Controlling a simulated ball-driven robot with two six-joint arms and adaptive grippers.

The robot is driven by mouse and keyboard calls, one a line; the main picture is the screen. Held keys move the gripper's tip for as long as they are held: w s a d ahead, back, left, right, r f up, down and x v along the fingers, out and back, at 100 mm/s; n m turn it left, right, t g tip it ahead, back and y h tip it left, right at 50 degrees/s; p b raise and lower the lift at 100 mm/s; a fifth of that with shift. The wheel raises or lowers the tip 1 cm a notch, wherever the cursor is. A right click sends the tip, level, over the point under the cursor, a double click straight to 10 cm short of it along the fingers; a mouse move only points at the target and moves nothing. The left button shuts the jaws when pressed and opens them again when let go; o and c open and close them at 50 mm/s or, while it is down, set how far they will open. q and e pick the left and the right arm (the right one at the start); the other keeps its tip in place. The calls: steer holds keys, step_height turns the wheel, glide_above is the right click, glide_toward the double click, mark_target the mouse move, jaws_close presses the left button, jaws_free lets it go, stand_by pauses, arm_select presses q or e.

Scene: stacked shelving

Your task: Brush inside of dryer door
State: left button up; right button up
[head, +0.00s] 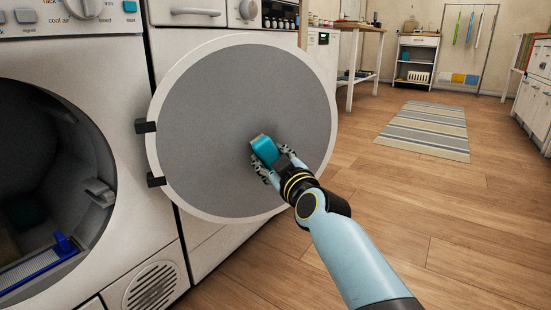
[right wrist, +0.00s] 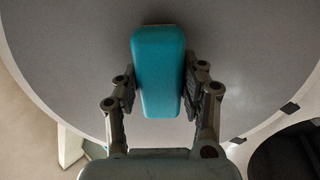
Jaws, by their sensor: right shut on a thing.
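The dryer door (head: 215,120) stands open, its round grey inner face with a white rim turned toward me. My right gripper (head: 268,165) is shut on a teal brush (head: 265,150) and holds it at the lower right of the inner face. In the right wrist view the brush (right wrist: 158,72) sits between both fingers, its far end against or very close to the grey face; I cannot tell whether it touches. A tan edge shows at the brush's top in the head view. My left gripper is not in view.
The dryer (head: 100,180) is at the left with its drum opening dark. A blue-handled lint screen (head: 45,262) lies at the opening's lower edge. Black hinges (head: 146,126) join the door side. Wood floor (head: 400,220) is clear at right, with a striped rug (head: 428,128) farther back.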

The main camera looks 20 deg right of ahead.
steer(key=shift+s+a, duration=0.15)
steer(key=shift+a, duration=2)
steer(key=shift+d, duration=0.15)
steer(key=shift+d+r+p, duration=0.1)
steer(key=shift+d+p, duration=0.2)
steer(key=shift+d, duration=0.8)
steer(key=shift+w+d, duration=0.2)
steer(key=shift+d, duration=1.25)
steer(key=shift+w+d, duration=0.15)
steer(key=shift+d, duration=1.25)
steer(key=shift+d, duration=0.1)
steer(key=shift+s+a+b, duration=0.1)
steer(key=shift+a+b, duration=0.2)
steer(key=shift+a, duration=0.7)
